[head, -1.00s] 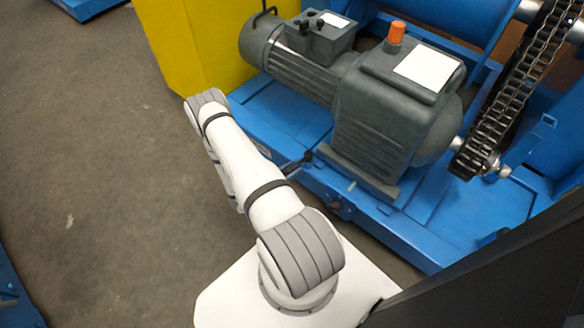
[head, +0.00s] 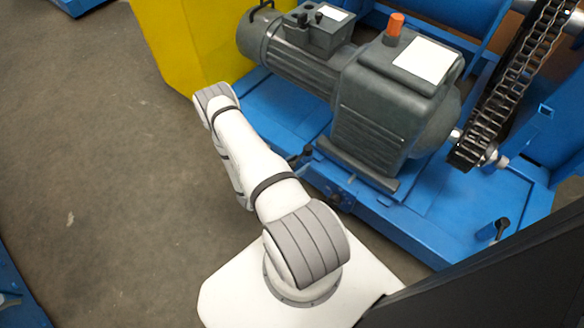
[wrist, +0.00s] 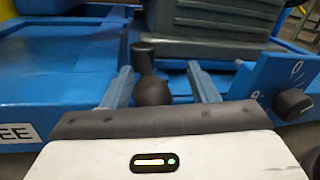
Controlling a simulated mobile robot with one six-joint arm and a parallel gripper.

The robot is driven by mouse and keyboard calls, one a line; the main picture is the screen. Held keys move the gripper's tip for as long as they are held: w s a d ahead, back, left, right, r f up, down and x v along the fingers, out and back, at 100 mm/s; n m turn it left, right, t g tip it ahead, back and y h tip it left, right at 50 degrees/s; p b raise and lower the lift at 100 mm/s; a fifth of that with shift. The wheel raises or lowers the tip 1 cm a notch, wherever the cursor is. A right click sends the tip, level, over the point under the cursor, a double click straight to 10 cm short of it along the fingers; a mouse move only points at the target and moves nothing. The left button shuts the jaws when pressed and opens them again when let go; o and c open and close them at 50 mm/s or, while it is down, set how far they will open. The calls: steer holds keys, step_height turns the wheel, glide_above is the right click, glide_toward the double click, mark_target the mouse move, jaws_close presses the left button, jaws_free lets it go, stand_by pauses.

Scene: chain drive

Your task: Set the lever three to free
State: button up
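A lever with a black handle (wrist: 144,62) and a dark round part (wrist: 153,91) at its near end stands in the middle of the wrist view, in front of the blue frame. My gripper (wrist: 160,72) has its two blue-grey fingers apart, one on each side of this lever. I cannot tell whether either finger touches it. A white label ending in "EE" (wrist: 16,133) shows at the left edge. In the head view a dark lever (head: 306,153) shows beside my arm, and another black-handled lever (head: 501,226) stands at the lower right. I see no number on either. My arm hides my gripper there.
A grey motor and gearbox (head: 385,110) stand on the blue frame (head: 425,222), with a chain (head: 512,85) to the right. A black rotary knob (wrist: 293,104) on a blue panel is close right of my gripper. A yellow block (head: 185,45) stands behind.

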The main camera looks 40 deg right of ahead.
steer(key=shift+w+a, duration=0.1)
steer(key=shift+a, duration=0.25)
steer(key=a+p, duration=0.2)
steer(key=a, duration=0.5)
